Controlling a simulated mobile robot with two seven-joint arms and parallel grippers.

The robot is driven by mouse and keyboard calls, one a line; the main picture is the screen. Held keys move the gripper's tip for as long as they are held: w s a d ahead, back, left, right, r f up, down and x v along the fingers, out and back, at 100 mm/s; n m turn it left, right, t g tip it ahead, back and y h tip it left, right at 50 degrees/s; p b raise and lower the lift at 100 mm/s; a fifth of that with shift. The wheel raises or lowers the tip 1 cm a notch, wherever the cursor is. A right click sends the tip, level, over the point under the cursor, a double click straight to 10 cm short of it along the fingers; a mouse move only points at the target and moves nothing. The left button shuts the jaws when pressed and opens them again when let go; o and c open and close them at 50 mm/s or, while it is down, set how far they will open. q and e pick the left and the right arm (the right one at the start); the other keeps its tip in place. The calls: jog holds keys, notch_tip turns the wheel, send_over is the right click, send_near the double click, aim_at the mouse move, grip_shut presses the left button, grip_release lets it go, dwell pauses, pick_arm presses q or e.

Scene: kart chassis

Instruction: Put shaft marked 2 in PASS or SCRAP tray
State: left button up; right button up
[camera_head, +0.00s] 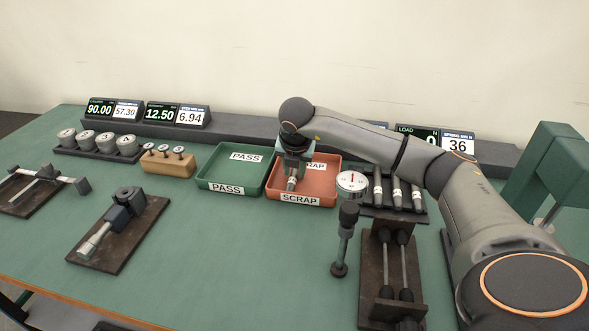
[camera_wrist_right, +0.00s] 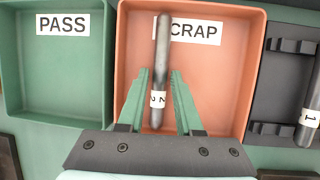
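The shaft marked 2 (camera_wrist_right: 161,62) is a dark rod with a white label. It is inside the orange SCRAP tray (camera_wrist_right: 244,70), slightly tilted in the right wrist view, and appears to lie on the tray floor. My right gripper (camera_wrist_right: 160,74) is over the tray with its fingers on both sides of the shaft and a narrow gap at each side, so it looks open. In the head view the right gripper (camera_head: 292,172) hides part of the shaft. The green PASS tray (camera_head: 232,168) stands left of the SCRAP tray and is empty. My left gripper is not in view.
A dark rack (camera_head: 425,213) with several labelled shafts stands right of the SCRAP tray. A dial gauge (camera_head: 352,182) on a stand is in front. A wooden block with pins (camera_head: 168,163) and a vise-like fixture (camera_head: 118,225) are at left.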

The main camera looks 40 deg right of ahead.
jog(key=shift+o, duration=1.3)
jog(key=shift+r, duration=0.1)
jog(key=v, duration=1.2)
jog(key=shift+s, duration=0.1)
